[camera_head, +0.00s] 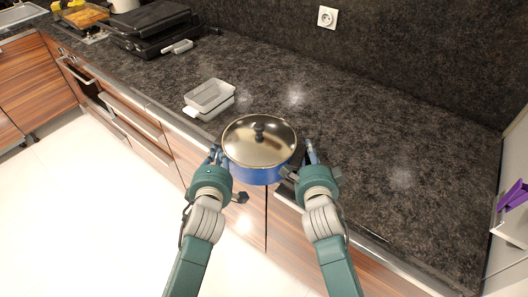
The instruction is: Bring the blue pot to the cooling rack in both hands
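The blue pot (256,175) with a glass lid and dark knob (259,131) is at the front edge of the dark counter. Its lower front overlaps the edge in the picture. Whether it rests on the counter or hangs just above it is unclear. My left gripper (216,154) is at the pot's left side and my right gripper (311,153) at its right side, both close to the wall. The pot's handles are not clearly visible, and the finger closure is hidden or too small to tell. I cannot make out a cooling rack.
Grey rectangular dishes (209,96) stand on the counter behind and left of the pot. A black grill (150,24) and a small grey-handled item (178,46) are further left. The counter right of the pot is clear. A wall socket (327,17) is at the back; purple utensils (512,195) are far right.

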